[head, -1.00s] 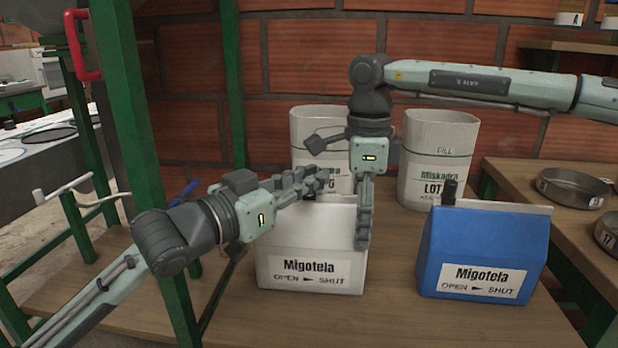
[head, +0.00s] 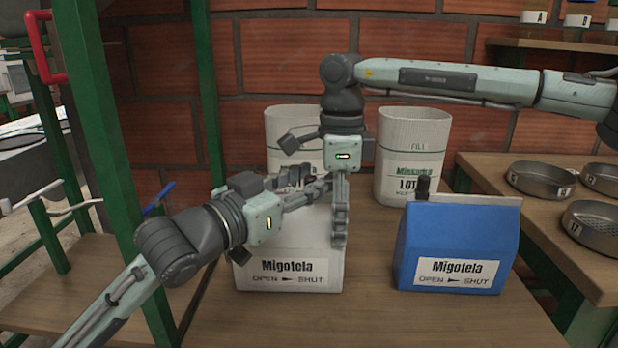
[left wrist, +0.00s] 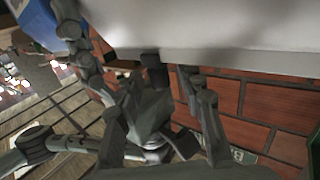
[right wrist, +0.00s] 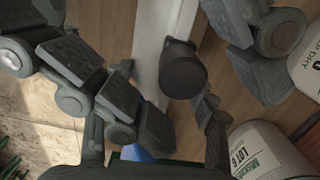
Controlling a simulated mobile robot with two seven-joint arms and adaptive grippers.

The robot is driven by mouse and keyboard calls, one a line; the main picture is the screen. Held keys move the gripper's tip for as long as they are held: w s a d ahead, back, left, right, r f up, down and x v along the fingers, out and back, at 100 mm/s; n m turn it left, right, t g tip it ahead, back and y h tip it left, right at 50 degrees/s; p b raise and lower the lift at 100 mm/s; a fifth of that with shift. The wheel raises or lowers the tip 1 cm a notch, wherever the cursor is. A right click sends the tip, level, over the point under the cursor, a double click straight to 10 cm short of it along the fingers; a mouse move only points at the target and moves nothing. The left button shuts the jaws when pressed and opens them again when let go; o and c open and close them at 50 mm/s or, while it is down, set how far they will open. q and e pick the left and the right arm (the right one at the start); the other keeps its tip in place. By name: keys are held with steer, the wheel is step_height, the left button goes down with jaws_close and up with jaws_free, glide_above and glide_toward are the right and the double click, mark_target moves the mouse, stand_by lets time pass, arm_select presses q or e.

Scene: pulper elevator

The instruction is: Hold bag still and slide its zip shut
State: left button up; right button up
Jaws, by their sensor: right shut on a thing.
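The white Migotela bag (head: 288,262) stands upright on the table, its front label reading OPEN to SHUT with a rightward arrow. My right gripper (head: 340,238) points down at the bag's right end and is shut on the bag. The bag's pale top strip (right wrist: 152,40) runs between its fingers in the right wrist view. A dark, round-ended slider (right wrist: 184,70) stands on that strip. In the left wrist view it seems to be the dark block (left wrist: 154,72) between the fingers of my left gripper (head: 322,188). That gripper looks open, reaching across the bag's top from the left.
A blue Migotela bag (head: 455,240) with a black upright tab stands to the right. Two pale bins, one the LOT bin (head: 410,160), stand behind. Round metal pans (head: 542,180) sit on the right-hand bench. A green post (head: 110,150) is close at the left.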

arm_select(q)
steer(key=shift+a, duration=0.1)
steer(key=v, duration=1.2)
steer(key=shift+c, duration=0.3)
